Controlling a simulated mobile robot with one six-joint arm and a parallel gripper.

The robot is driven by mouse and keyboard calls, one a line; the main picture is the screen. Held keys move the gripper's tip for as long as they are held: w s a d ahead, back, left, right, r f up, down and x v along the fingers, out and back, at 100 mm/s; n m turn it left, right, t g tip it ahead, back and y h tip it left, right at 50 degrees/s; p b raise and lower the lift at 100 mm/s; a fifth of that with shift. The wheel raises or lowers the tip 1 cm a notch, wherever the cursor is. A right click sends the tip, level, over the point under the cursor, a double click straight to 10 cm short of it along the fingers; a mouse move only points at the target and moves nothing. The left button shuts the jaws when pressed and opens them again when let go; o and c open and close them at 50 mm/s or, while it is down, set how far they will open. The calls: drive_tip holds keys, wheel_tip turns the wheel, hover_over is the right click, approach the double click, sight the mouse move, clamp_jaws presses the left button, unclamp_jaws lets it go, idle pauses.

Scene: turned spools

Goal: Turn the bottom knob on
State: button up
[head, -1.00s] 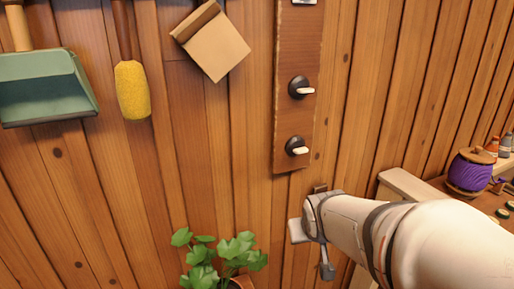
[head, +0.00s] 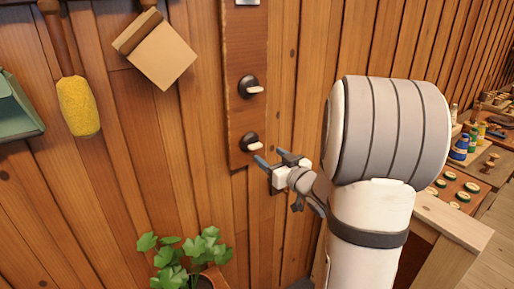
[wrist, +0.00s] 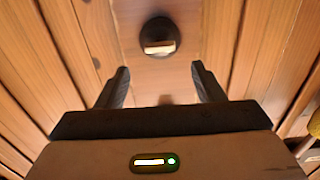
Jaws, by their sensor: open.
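The bottom knob (head: 249,143) is a dark round base with a pale handle, low on a brown wooden board on the wall. Its handle lies about level, tilted slightly. In the wrist view the knob (wrist: 160,37) is ahead of the fingertips, centred between them but apart. My gripper (head: 272,158) is open and empty, just below and right of the knob in the head view. It also shows open in the wrist view (wrist: 158,80). Another knob (head: 250,87) of the same kind sits above on the board (head: 245,50).
A potted plant (head: 190,260) stands below left. A yellow duster (head: 77,105), a tan hanging piece (head: 160,55) and a green dustpan (head: 15,110) hang at left. A workbench (head: 455,215) with bottles and small parts is at right.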

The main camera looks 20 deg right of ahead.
sight(257, 147)
drive_tip(key=w, duration=0.3)
drive_tip(key=w+a+p, duration=0.1)
drive_tip(key=w, duration=0.2)
drive_tip(key=shift+a, duration=0.15)
drive_tip(key=shift+c, duration=0.3)
